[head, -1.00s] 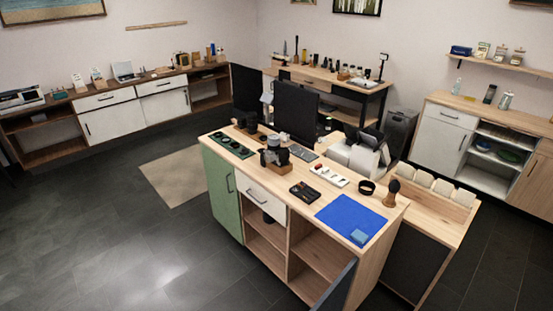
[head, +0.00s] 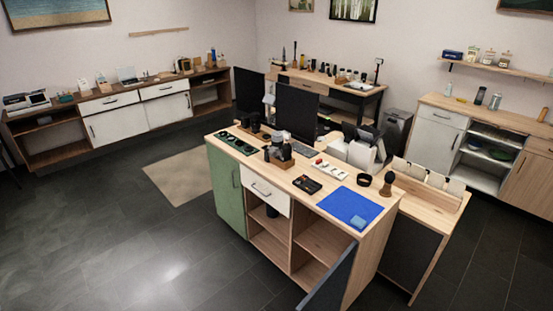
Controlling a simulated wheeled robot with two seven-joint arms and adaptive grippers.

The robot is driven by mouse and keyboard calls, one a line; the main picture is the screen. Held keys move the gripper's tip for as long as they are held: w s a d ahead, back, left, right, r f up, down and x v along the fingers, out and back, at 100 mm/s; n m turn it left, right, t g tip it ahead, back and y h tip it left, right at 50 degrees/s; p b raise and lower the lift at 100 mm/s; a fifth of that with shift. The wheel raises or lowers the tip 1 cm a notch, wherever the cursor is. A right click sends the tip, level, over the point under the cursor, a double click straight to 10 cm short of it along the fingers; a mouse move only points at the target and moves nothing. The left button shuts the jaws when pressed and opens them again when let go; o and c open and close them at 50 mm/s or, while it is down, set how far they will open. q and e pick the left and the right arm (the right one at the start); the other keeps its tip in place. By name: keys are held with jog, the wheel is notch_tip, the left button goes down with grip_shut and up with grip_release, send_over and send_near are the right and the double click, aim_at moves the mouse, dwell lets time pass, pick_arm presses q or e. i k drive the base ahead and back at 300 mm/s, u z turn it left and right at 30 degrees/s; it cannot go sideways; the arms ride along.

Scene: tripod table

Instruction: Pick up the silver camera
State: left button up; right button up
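A small silver and dark object that looks like the camera (head: 279,150) sits on the wooden-topped cabinet (head: 330,221), near its front edge left of the middle. A small wooden block (head: 283,162) is at its base. The object is small in the view, so its details are hard to tell. Neither of my grippers is in view.
A blue mat (head: 346,206) lies right of the camera, with a dark tray (head: 307,184) and a white strip (head: 328,171) between. A dark monitor (head: 297,112) stands behind. A cabinet door (head: 329,281) hangs open in front. Grey floor (head: 110,245) is clear at left.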

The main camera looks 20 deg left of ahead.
aim_at(273, 153)
jog(key=k, duration=0.1)
jog(key=u, duration=2)
jog(key=i, duration=2.35)
jog(key=z, duration=2.4)
